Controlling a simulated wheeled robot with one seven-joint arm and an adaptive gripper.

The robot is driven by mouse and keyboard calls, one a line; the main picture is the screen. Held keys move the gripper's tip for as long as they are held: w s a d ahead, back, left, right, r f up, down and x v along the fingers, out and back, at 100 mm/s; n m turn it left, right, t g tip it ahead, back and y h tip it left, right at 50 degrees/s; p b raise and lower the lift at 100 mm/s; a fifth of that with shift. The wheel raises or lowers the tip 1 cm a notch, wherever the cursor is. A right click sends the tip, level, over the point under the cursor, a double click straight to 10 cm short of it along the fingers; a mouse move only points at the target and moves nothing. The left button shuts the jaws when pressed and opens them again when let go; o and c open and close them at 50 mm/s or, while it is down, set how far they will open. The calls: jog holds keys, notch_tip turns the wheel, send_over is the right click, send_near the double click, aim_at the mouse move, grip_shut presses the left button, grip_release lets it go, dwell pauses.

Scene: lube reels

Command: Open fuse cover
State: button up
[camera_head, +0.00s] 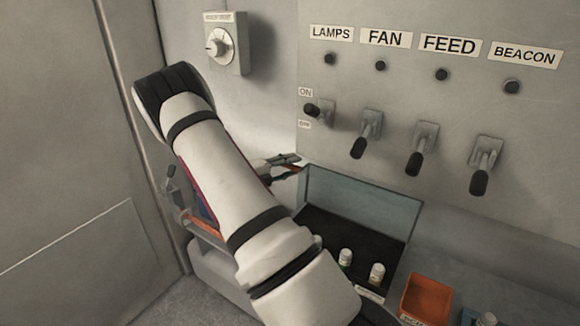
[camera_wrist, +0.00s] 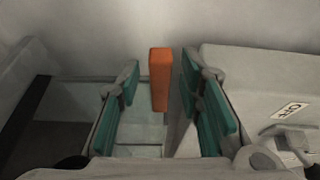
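A box (camera_head: 305,252) below the switch panel has a dark inside with small pale-capped fuses (camera_head: 346,257) in it. A translucent bluish panel, seemingly the fuse cover (camera_head: 362,207), stands raised at the back of the box. In the wrist view, an upright orange tab (camera_wrist: 159,78) shows between the teal pads of my gripper (camera_wrist: 158,92). The fingers are apart, with a gap visible on both sides of the tab. In the head view, my gripper (camera_head: 285,168) is at the raised panel's upper left corner, partly hidden by my arm.
The wall panel carries several lever switches (camera_head: 370,125) above and right of the box, close to my gripper. A dial box (camera_head: 226,45) is on the wall at upper left. An orange bin (camera_head: 427,297) stands right of the box.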

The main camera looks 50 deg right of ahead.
grip_shut()
jog(key=shift+a+m+g+h+b, duration=0.3)
jog(key=shift+a+h+b, duration=0.35)
jog(key=shift+a, duration=0.45)
jog(key=shift+s+a+r+h, duration=0.1)
jog(key=shift+s+a+h, duration=0.05)
jog(key=shift+a+h, duration=0.3)
